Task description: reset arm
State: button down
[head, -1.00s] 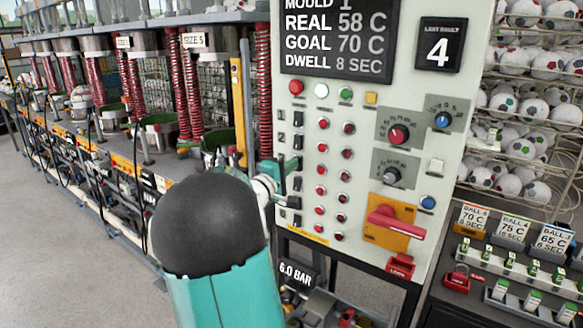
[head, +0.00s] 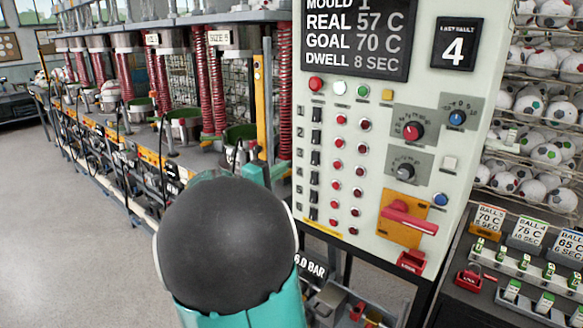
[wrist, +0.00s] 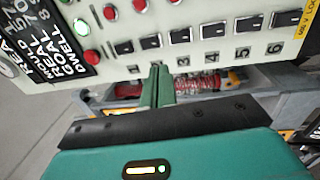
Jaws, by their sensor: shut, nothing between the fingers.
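My arm shows in the head view as a black rounded joint over a teal link at the bottom middle. It hides most of my gripper there; a small teal part shows just behind the joint, left of the control panel (head: 385,262). In the wrist view my gripper (wrist: 157,72) has its green fingers together, with nothing between them. The fingertips point toward the lower edge of the panel, near the row of black numbered switches (wrist: 180,36). I cannot tell the exact gap between fingertips and panel.
The panel carries a display (head: 357,38), red buttons, knobs and a red-handled switch (head: 408,217). A row of presses (head: 185,125) stands to the left. Racks of balls (head: 545,110) and a card shelf (head: 530,232) are at the right. Floor at lower left is clear.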

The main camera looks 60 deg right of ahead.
jog(key=shift+w+a, duration=0.15)
jog(key=shift+a, duration=0.4)
jog(key=s+a+f+t+y, duration=0.1)
jog(key=a+f+t+y, duration=0.2)
jog(key=a, duration=1.2)
jog(key=s+a+f+n+t+y, duration=0.1)
jog(key=s+a+f+t+y, duration=0.1)
jog(key=a+y, duration=0.7)
jog(key=s+a+f+t+y, duration=0.2)
jog(key=a+y, duration=0.5)
jog(key=a, duration=1.5)
notch_tip(320, 180, down, 3)
jog(key=shift+s+a+r+n+t, duration=0.2)
jog(key=shift+a+n+t, duration=0.2)
jog(key=shift+t, duration=0.4)
jog(key=shift+d, duration=0.2)
